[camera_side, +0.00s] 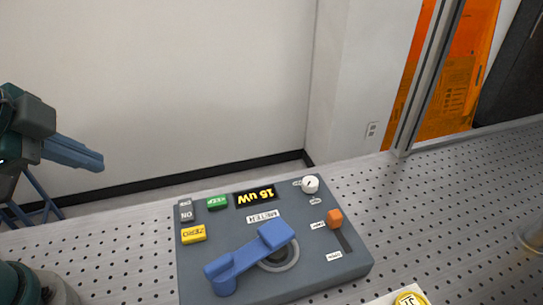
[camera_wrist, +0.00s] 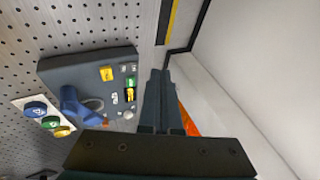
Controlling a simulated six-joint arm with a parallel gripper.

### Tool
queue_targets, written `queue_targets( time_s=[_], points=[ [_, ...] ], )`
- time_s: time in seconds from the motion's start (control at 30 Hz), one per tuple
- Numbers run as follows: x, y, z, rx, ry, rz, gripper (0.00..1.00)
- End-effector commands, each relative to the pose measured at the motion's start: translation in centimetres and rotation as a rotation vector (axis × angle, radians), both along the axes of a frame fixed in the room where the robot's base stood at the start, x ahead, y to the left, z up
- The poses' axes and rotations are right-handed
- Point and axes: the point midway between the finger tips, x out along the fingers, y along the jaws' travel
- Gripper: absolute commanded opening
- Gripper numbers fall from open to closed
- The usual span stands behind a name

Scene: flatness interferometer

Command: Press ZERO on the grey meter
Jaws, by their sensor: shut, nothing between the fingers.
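The grey meter (camera_side: 315,262) lies on the perforated table in the side view, and it also shows in the wrist view (camera_wrist: 60,70). Its yellow ZERO button (camera_side: 194,234) is on the left part of the top face; the yellow button shows in the wrist view (camera_wrist: 107,74) too. The display (camera_side: 255,197) reads 15 uW. My gripper (camera_side: 101,161) is shut and empty, in the air left of the meter and above it, apart from the button. The fingers also show in the wrist view (camera_wrist: 160,73).
A blue swing arm (camera_side: 245,254) stands raised on the meter, over a ring (camera_side: 285,262). A white knob (camera_side: 310,184) and an orange slider (camera_side: 335,218) are at its right. A white strip with blue, green (camera_wrist: 51,122) and yellow buttons lies beside the meter.

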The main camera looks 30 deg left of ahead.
Motion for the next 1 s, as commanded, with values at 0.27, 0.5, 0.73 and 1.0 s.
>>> queue_targets(
  time_s=[0.27,0.5,0.73,1.0],
  points=[
    [4.0,-3.9,0.6,0.556,0.008,-0.824,0.00],
    [5.0,-9.3,-0.2,0.820,-0.019,-1.271,0.00],
    [4.0,-11.4,-1.2,0.836,-0.017,-1.371,0.00],
    [3.9,-11.5,-1.2,0.834,-0.018,-1.374,0.00]
  ],
)
